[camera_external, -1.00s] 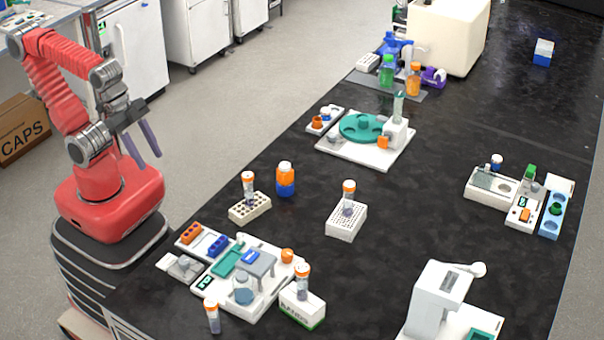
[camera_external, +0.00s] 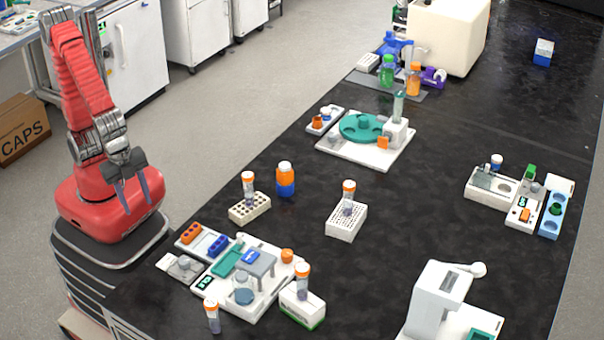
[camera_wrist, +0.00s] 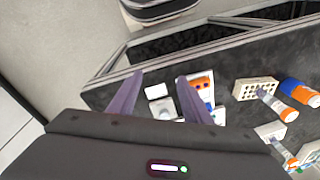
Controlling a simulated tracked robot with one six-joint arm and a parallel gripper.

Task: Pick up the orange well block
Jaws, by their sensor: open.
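The orange well block (camera_external: 191,233) sits in a white tray at the left edge of the black bench, beside a blue well block (camera_external: 217,245). In the wrist view the orange well block (camera_wrist: 204,83) shows just right of the right finger, with the blue block partly hidden behind that finger. My gripper (camera_external: 140,206) is open and empty, in front of my red base and to the upper left of the orange block, apart from it. Its purple fingers (camera_wrist: 161,76) point toward the bench in the wrist view.
A white station with a teal plate (camera_external: 228,261) and grey stand adjoins the block tray. A tube rack (camera_external: 250,209) with an orange-capped tube and an orange-and-blue bottle (camera_external: 286,180) stand farther right. A scale-like grey device (camera_external: 183,266) lies in front of the blocks.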

